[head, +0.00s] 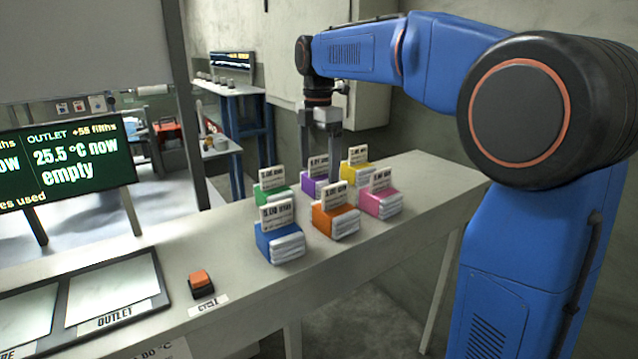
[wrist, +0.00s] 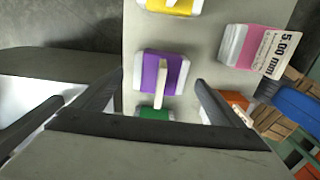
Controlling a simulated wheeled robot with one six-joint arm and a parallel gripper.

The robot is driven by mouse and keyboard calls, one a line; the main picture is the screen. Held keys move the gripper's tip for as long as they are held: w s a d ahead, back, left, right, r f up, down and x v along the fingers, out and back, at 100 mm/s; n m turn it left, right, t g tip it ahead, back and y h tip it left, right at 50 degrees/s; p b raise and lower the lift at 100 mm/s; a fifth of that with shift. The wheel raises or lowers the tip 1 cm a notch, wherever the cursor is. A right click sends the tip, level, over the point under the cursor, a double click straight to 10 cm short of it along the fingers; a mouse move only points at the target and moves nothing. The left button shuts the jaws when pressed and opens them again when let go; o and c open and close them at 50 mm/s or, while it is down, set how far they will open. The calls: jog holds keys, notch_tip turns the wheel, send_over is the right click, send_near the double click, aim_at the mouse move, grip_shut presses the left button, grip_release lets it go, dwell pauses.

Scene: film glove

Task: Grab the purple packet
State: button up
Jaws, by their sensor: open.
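The purple packet (head: 312,184) stands on the bench in the back row, between the green and yellow packets, with a white label card upright on it. In the wrist view the purple packet (wrist: 161,74) shows from above, its card edge-on. My gripper (head: 333,168) is above the bench near the purple packet, pointing down. In the wrist view my open gripper (wrist: 160,78) has one finger to each side of the purple packet. Nothing is between the fingers that I can see as gripped. Part of the packet is hidden in the head view by its neighbours.
Around it stand a green packet (head: 270,189), yellow packet (head: 355,173), pink packet (head: 380,203), orange packet (head: 336,221) and blue packet (head: 281,243), all with cards. An orange-topped button (head: 201,284) and outlet tray (head: 112,297) lie left. The bench (head: 437,178) is clear at right.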

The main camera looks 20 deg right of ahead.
aim_at(319, 175)
jog(key=shift+d+f, duration=0.1)
jog(key=shift+f, duration=1.6)
jog(key=c, duration=1.2)
